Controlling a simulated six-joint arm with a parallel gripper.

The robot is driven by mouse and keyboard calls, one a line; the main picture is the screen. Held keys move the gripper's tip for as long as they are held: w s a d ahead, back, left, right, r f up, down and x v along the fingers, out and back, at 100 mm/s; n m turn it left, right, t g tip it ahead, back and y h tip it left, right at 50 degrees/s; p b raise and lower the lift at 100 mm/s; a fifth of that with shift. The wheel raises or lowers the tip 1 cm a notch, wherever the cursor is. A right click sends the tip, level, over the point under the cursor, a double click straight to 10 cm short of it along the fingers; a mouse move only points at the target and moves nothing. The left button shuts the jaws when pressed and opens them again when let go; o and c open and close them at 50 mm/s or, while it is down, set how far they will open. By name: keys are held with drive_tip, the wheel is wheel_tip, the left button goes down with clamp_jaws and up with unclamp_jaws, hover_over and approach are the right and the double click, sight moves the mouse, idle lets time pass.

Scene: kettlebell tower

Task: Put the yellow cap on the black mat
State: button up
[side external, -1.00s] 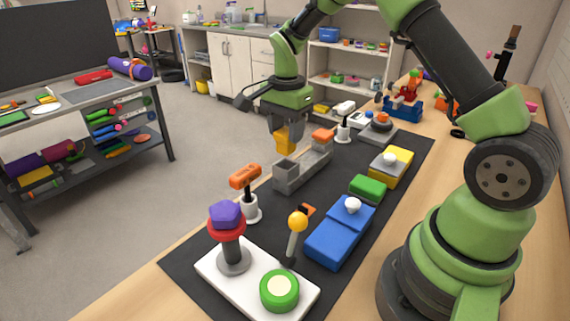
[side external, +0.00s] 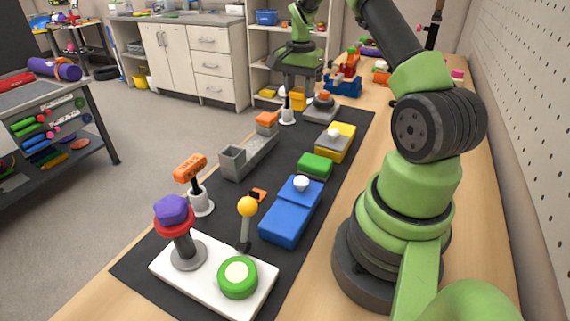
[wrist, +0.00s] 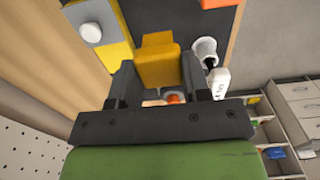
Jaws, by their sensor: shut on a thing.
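My gripper (side external: 299,88) is shut on the yellow cap (side external: 298,100) and holds it over the far end of the black mat (side external: 226,203). In the wrist view the yellow cap (wrist: 158,66) sits between the two dark fingers, with the dark mat (wrist: 148,14) behind it. The cap appears near a white holder (side external: 288,116) and a grey block with an orange knob (side external: 322,108). I cannot tell the cap's exact height above the mat.
The mat also bears a grey channel (side external: 248,155), a yellow and grey block (side external: 342,142), a green block (side external: 315,165), a blue box (side external: 287,222) and a white base (side external: 210,272) with a post. A red and blue toy (side external: 344,80) stands beyond.

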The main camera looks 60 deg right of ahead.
sight(303, 106)
drive_tip(key=f, duration=0.3)
drive_tip(key=d+f, duration=0.1)
drive_tip(key=f, duration=0.1)
drive_tip(key=shift+s+f, duration=0.2)
drive_tip(key=shift+s, duration=0.2)
drive_tip(key=shift+f, duration=2.3)
drive_tip(key=shift+f, duration=0.15)
drive_tip(key=o, duration=1.2)
